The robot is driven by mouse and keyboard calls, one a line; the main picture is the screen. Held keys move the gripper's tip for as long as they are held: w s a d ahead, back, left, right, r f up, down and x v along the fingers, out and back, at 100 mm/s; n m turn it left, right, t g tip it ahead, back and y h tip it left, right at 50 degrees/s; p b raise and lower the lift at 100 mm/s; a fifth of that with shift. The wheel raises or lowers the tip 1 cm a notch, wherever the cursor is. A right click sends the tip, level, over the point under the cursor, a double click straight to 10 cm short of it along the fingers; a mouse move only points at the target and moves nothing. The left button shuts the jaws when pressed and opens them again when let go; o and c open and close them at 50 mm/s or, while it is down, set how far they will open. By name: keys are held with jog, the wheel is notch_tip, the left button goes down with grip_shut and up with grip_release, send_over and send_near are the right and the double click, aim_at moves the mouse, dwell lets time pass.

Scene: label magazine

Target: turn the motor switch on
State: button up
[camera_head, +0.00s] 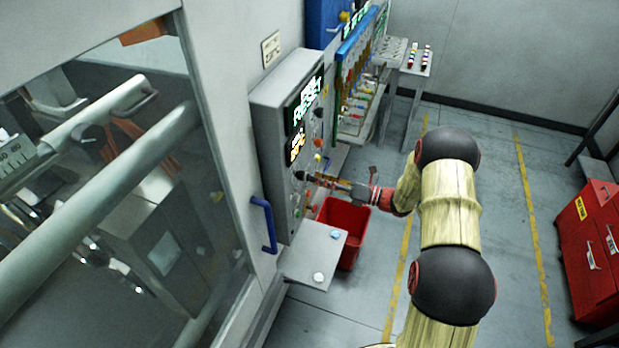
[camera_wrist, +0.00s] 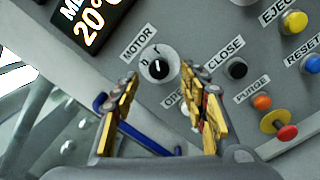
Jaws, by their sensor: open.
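The motor switch (camera_wrist: 160,70) is a round black knob with a white mark, under the label MOTOR on the grey panel. Small position marks sit above it; I cannot tell for sure which one its mark points to. My gripper (camera_wrist: 161,76) is open, its yellow fingers on either side of the knob in the wrist view. I cannot tell whether they touch it. In the head view my gripper (camera_head: 312,178) reaches the control panel (camera_head: 270,110) from the right, and the switch is hidden or too small to make out there.
Close by are the black CLOSE button (camera_wrist: 237,68), the orange PURGE button (camera_wrist: 262,102), a yellow-and-red button (camera_wrist: 285,130), and the EJECT (camera_wrist: 294,22) and RESET (camera_wrist: 311,63) buttons. A blue handle (camera_head: 268,225), a grey shelf (camera_head: 310,262) and a red bin (camera_head: 350,250) are below.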

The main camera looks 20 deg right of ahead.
jog(key=v, duration=0.7)
jog(key=shift+s, duration=0.2)
jog(key=shift+d, duration=0.2)
